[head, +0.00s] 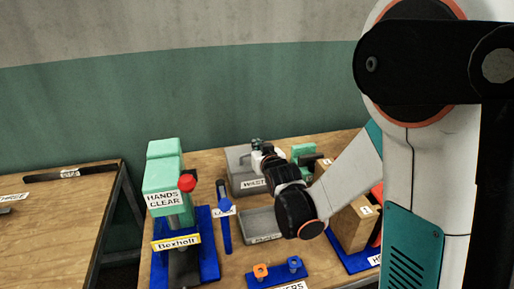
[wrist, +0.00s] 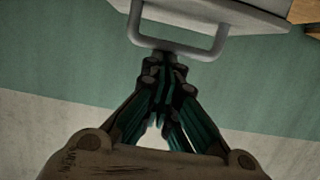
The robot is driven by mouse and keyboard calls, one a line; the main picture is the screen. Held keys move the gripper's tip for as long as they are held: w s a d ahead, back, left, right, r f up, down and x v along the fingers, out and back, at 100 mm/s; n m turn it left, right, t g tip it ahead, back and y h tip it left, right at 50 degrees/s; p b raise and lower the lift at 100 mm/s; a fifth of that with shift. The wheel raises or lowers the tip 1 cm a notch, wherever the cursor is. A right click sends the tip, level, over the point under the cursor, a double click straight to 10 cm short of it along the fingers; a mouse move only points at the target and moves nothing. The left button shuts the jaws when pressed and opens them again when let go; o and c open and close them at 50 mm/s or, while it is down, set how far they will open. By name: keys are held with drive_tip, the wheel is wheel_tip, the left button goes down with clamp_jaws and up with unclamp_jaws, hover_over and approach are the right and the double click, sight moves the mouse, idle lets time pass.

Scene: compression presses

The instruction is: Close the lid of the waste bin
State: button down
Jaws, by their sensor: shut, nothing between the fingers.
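The grey waste bin (head: 236,168) stands at the back of the wooden table in the head view, with a white label partly reading "WAST" on its front. My arm hides part of it, and I cannot tell its lid's angle from there. In the wrist view a pale grey panel (wrist: 248,14), apparently the bin lid, carries a grey loop handle (wrist: 212,48). My gripper (wrist: 164,62) is shut and empty, its fingertips at the handle's bar; I cannot tell whether they touch. In the head view my gripper (head: 257,147) is over the bin.
A green press (head: 162,172) with a red knob stands on a blue base at the left. A blue post (head: 224,225), a grey tray (head: 260,224) and a blue peg holder (head: 277,275) lie in front of the bin. A cardboard-brown box (head: 350,228) is at the right.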

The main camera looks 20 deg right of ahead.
drive_tip(key=shift+s+f+b, duration=0.4)
drive_tip(key=shift+s+f, duration=0.2)
drive_tip(key=shift+f, duration=0.45)
wheel_tip(320, 180, up, 6)
drive_tip(key=w+p, duration=0.1)
drive_tip(key=p, duration=0.3)
drive_tip(key=s+f+b, duration=0.1)
drive_tip(key=s+f, duration=0.4)
drive_tip(key=s, duration=0.3)
drive_tip(key=s+r+g, duration=0.2)
drive_tip(key=s+g, duration=0.2)
drive_tip(key=s, duration=0.8)
drive_tip(key=s+d+r+g, duration=0.1)
drive_tip(key=s+r+g, duration=0.2)
drive_tip(key=s, duration=1)
drive_tip(key=shift+s+r+g, duration=0.2)
drive_tip(key=shift+r+g, duration=0.1)
drive_tip(key=shift+g, duration=0.2)
